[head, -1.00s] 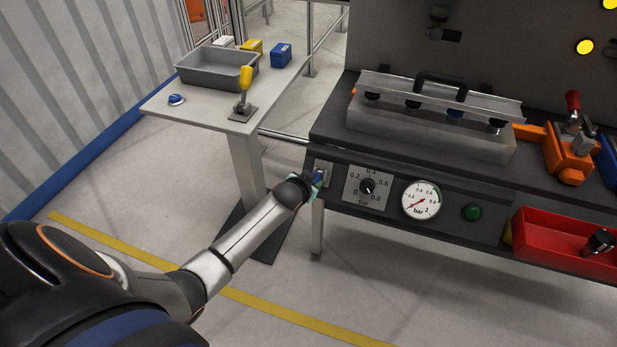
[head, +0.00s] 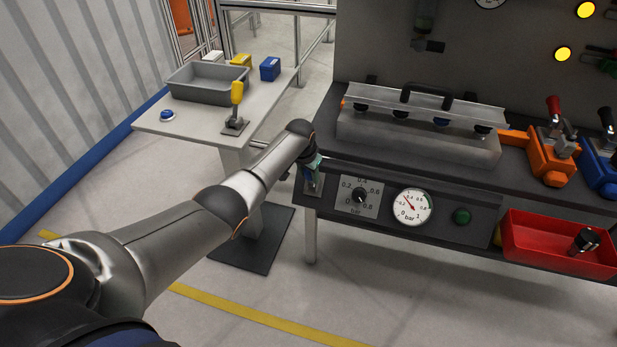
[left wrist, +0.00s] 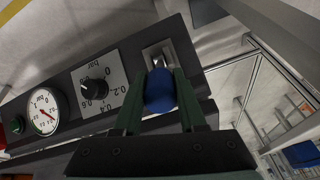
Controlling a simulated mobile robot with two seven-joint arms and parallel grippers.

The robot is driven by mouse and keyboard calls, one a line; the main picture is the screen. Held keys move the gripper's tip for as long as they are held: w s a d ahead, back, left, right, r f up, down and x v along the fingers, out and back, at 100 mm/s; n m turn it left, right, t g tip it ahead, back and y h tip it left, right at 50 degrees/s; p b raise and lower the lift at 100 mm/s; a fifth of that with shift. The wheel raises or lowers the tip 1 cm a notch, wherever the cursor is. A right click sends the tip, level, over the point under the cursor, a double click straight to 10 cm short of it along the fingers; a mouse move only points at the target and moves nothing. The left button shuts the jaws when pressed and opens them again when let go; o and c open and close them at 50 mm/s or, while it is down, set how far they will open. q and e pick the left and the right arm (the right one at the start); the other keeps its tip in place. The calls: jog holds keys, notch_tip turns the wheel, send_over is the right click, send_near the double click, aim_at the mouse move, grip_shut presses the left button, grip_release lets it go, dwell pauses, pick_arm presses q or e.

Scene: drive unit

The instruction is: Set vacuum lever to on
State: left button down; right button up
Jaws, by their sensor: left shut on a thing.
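The vacuum lever has a blue grip (left wrist: 160,92) and sits on a metal plate (head: 312,184) at the left end of the dark control panel (head: 335,217). My left gripper (head: 311,166) is at this lever, and its own wrist hides most of the grip in the head view. In the left wrist view, the two dark green fingers (left wrist: 160,100) are shut on the blue grip, one on each side. The pressure gauge (head: 412,207) has its red needle pointing up and left. It also shows in the left wrist view (left wrist: 44,112). My right gripper is not in view.
A black dial (head: 359,195) and a green button (head: 461,216) are on the panel. A red bin (head: 515,240) hangs at the right. A side table (head: 185,131) with a grey tray (head: 205,95) and a yellow-handled lever (head: 236,96) stands to the left.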

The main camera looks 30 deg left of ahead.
pick_arm(q)
jog(key=shift+w+r, duration=0.1)
jog(key=shift+w, duration=0.05)
dwell(0.4)
jog(key=shift+c, duration=2.3)
grip_release()
jog(key=shift+r+p, duration=0.25)
jog(key=shift+p, duration=0.05)
jog(key=a+p+v, duration=0.1)
jog(key=p+v, duration=0.2)
jog(key=v, duration=0.8)
jog(key=shift+s+d+r, duration=0.2)
jog(key=shift+d+r, duration=0.2)
jog(key=shift+d, duration=0.1)
